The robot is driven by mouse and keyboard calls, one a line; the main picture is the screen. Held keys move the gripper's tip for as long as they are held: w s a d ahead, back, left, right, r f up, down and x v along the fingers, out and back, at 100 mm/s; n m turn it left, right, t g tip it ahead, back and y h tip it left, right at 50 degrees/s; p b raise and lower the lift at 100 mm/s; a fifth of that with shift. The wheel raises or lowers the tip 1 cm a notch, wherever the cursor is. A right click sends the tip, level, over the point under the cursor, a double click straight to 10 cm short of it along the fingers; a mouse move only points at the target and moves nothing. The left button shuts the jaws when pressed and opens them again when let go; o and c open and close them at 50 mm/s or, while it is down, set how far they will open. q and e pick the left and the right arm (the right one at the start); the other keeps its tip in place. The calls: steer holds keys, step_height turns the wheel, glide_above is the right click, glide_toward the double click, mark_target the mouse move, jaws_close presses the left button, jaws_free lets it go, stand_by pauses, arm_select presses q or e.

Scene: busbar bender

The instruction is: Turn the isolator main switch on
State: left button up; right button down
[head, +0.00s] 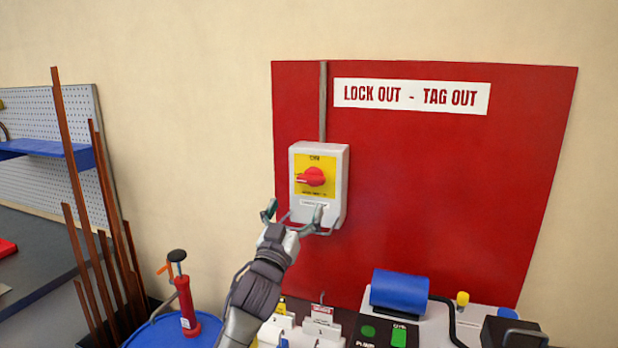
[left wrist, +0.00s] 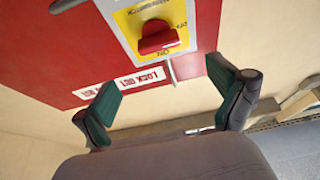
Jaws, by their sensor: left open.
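The isolator main switch (head: 340,190) is a light grey box on a red wall panel, with a yellow plate and a red rotary knob (head: 312,176). My left gripper (head: 293,213) is open and empty in front of the box's lower part, below the knob. In the left wrist view, the red knob (left wrist: 158,38) shows upside down beyond the spread fingers (left wrist: 163,90), apart from them. My right gripper is not in view.
The red panel (head: 450,190) bears a "LOCK OUT - TAG OUT" sign (head: 411,97). Below stand a blue drum (head: 150,335) with a red pump (head: 187,305), small tags, and a machine with a blue cylinder (head: 400,290). Copper-coloured bars (head: 75,180) lean at left.

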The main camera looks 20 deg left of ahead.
mark_target(309, 182)
arm_select(q)
steer(key=p+x, duration=0.1)
steer(key=x, duration=0.3)
steer(key=shift+w, duration=0.4)
steer(key=x, duration=0.3)
steer(key=shift+w+p, duration=0.25)
steer(key=shift+p, duration=0.05)
steer(key=shift+w+r, duration=0.15)
steer(key=shift+w, duration=0.5)
steer(key=shift+s, duration=0.1)
steer(key=shift+c, duration=0.2)
steer(key=c, duration=1.1)
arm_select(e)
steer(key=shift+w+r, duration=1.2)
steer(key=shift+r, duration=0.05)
